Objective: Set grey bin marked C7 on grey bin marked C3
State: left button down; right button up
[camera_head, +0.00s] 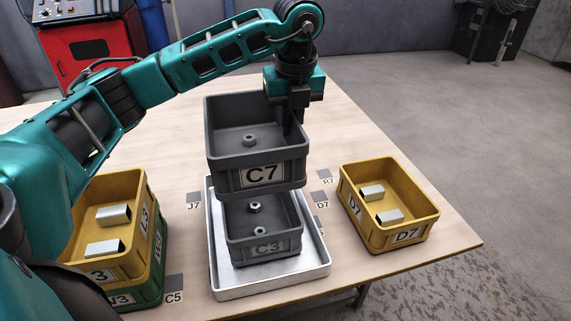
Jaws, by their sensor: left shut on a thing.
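The grey bin marked C7 (262,174) has a small nut inside. My left gripper (291,115) is shut on its right back wall from above. The grey bin marked C3 (264,246) stands in a silver tray (272,290) and holds two small nuts. C7 appears above and behind C3 and covers its back part; C3's front and the nuts show below C7's lower edge. C7 looks upright, and I cannot tell whether it touches C3. My right gripper is not in view.
A yellow bin marked D7 (403,237) with metal brackets stands right of the tray. At left, a yellow bin (125,265) with brackets sits on a green bin (158,262). Table labels include J7 (194,204) and C5 (174,297). Bare table (345,135) lies behind D7.

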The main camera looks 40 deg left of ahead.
aim_at(290, 143)
pick_arm(q)
notch_tip(290, 143, down, 5)
jog(key=shift+f, duration=0.5)
notch_tip(290, 143, down, 4)
jog(key=shift+b, duration=0.4)
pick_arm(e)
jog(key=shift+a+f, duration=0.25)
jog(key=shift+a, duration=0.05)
pick_arm(q)
jog(key=shift+f+b, duration=0.45)
jog(key=shift+f, duration=0.1)
jog(key=c, duration=1.2)
grip_release()
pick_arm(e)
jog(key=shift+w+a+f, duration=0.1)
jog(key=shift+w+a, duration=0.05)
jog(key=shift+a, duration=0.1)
